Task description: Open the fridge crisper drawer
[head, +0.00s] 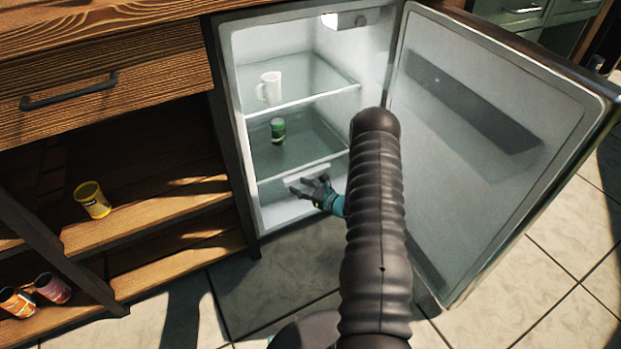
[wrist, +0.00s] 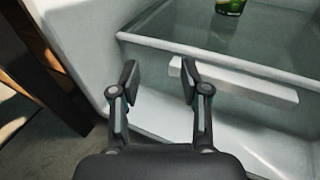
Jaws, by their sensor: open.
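The fridge (head: 238,130) stands open. Below its lower glass shelf is the crisper drawer area, with a pale horizontal bar handle (head: 310,176) across it. The bar handle (wrist: 245,82) also shows in the wrist view, right of centre. The drawer looks shut, but its front is hard to make out. My gripper (head: 303,187) is inside the fridge opening, low and in front of the bar. In the wrist view my gripper (wrist: 158,72) is open and empty. Its right finger overlaps the bar's left end; I cannot tell if they touch.
The fridge door (head: 480,150) is swung wide to the right. A white mug (head: 269,88) and a green can (head: 278,131) stand on the fridge shelves.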

